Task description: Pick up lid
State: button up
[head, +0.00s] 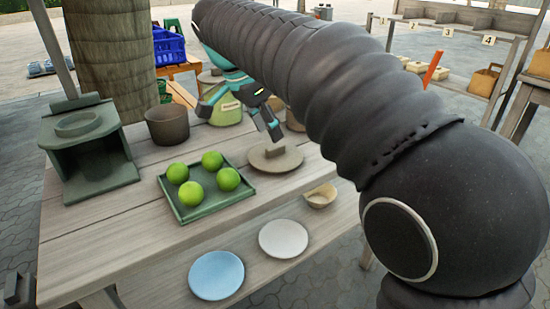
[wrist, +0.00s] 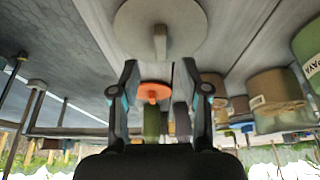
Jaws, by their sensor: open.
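The lid (head: 262,160) is a flat, round, brown-grey disc with an upright knob, lying on the wooden table right of the lime tray. In the wrist view the lid (wrist: 190,22) is at the top, partly cut off, with its knob (wrist: 160,42) pointing down between the lines of my fingers.
A green tray (head: 188,216) with several limes is left of the lid. A brown pot (head: 167,125), a labelled green jar (head: 228,113) and a green stove-like box (head: 90,150) stand behind. A small bowl (head: 320,197), white plate (head: 283,239) and blue plate (head: 216,275) sit in front.

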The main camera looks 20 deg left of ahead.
aim_at(275, 147)
jog(key=shift+x, duration=2.65)
jog(key=shift+s+a, duration=0.1)
jog(key=shift+a, duration=0.05)
grip_shut()
